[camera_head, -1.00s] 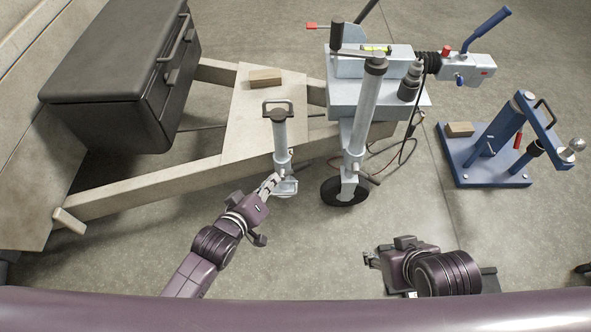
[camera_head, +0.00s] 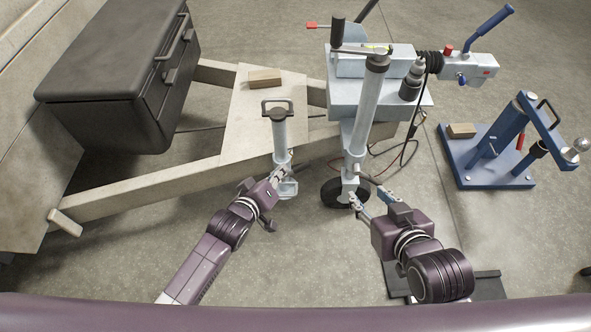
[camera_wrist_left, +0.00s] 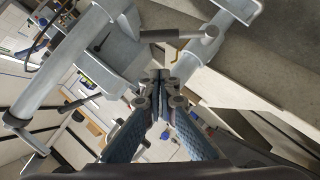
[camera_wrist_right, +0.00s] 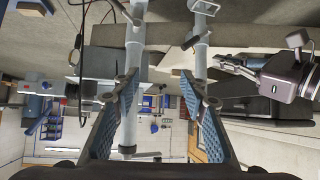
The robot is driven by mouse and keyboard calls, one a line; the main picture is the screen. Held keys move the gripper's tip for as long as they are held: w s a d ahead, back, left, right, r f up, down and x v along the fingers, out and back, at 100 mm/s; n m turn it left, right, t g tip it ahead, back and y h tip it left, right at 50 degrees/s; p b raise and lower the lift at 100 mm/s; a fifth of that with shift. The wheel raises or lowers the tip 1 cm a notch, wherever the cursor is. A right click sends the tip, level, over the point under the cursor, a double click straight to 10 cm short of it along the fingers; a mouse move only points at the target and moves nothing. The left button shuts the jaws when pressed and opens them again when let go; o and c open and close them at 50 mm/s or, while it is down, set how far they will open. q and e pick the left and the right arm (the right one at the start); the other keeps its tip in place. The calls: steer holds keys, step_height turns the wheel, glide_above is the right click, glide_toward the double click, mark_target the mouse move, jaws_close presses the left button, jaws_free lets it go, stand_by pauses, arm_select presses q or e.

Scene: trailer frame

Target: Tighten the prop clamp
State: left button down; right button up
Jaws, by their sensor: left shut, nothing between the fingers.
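The prop stand (camera_head: 280,135) is a grey tube with a dark loop handle on top, upright beside the trailer frame. Its clamp (camera_head: 282,158) is around the tube, partly hidden, and I cannot tell how its lever sits. My left gripper (camera_head: 281,174) is at the lower prop, just below the clamp. In the left wrist view its fingers (camera_wrist_left: 160,78) are shut and empty, below a short bar (camera_wrist_left: 180,35). My right gripper (camera_head: 366,193) is open and empty near the jockey wheel (camera_head: 340,192). Its spread fingers (camera_wrist_right: 160,82) show in the right wrist view.
The jockey wheel tube (camera_head: 367,110) stands right of the prop. The coupling (camera_head: 465,66) and cables are behind it. A black toolbox (camera_head: 110,75) is at left, a wooden block (camera_head: 265,78) on the frame plate. A blue stand (camera_head: 490,150) is at right.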

mark_target(296, 169)
arm_select(q)
steer(key=w+d+f+b, duration=0.3)
steer(key=w+d+f, duration=0.1)
steer(key=shift+f, duration=0.3)
arm_select(e)
steer(key=w+a+r+t+y, duration=0.1)
steer(key=w+a+r+t, duration=0.1)
steer(key=r+t, duration=0.3)
steer(key=w+a+r+t+y, duration=0.1)
steer(key=r+t, duration=0.4)
steer(key=r, duration=0.8)
steer(key=shift+w+a+r+y, duration=0.4)
steer(key=shift+w+y, duration=0.2)
steer(key=shift+w, duration=0.35)
arm_select(q)
steer(key=shift+w+d, duration=0.1)
arm_select(e)
steer(key=shift+w+f, duration=0.1)
steer(key=shift+f, duration=0.05)
